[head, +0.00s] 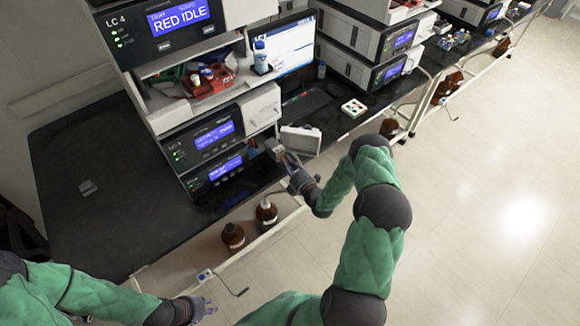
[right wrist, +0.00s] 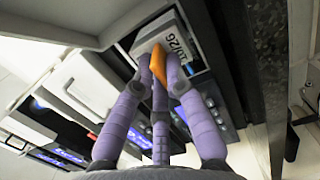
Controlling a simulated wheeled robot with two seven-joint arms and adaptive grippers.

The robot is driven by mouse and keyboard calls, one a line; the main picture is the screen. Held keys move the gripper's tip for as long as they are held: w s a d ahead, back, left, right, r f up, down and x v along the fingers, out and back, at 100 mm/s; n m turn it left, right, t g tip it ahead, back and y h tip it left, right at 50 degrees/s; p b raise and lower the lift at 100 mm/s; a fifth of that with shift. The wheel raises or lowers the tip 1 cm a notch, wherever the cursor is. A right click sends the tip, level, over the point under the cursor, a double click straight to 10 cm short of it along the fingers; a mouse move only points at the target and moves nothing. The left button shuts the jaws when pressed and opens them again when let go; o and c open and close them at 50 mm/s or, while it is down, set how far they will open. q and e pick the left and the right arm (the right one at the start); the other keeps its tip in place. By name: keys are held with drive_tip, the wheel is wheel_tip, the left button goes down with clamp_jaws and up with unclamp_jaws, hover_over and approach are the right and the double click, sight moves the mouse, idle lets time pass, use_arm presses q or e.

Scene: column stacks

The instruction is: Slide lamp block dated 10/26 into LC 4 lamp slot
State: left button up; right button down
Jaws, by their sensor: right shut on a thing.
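The lamp block (right wrist: 177,42) is pale grey with an orange part and a label reading 10/26 in the right wrist view. My right gripper (right wrist: 158,72) is shut on it. In the head view the block (head: 273,147) is at the lower right side of the LC 4 stack (head: 118,22), in front of my right gripper (head: 286,160). The dark opening of the lamp slot (right wrist: 197,68) surrounds the block's end in the wrist view; how deep it sits I cannot tell. My left gripper (head: 205,308) is open and empty, low in front of the bench.
A pale hinged door (head: 301,139) stands open beside the slot. Brown bottles (head: 233,235) stand below the bench edge. A keyboard and more instrument stacks are to the right.

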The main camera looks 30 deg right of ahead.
sight(280, 156)
drive_tip(key=shift+w+a+b, duration=0.15)
drive_tip(key=shift+w+b, duration=0.35)
drive_tip(key=shift+w, duration=1.15)
drive_tip(key=shift+w+a+b, duration=0.1)
drive_tip(key=shift+w+b, duration=0.4)
drive_tip(key=shift+w, duration=1.15)
drive_tip(key=shift+f, duration=0.1)
drive_tip(key=c, duration=1.2)
unclamp_jaws()
drive_tip(key=shift+s, duration=0.15)
drive_tip(key=shift+s+f, duration=0.1)
drive_tip(key=shift+s, duration=0.15)
drive_tip(key=s, duration=1.1)
drive_tip(key=shift+a, duration=0.2)
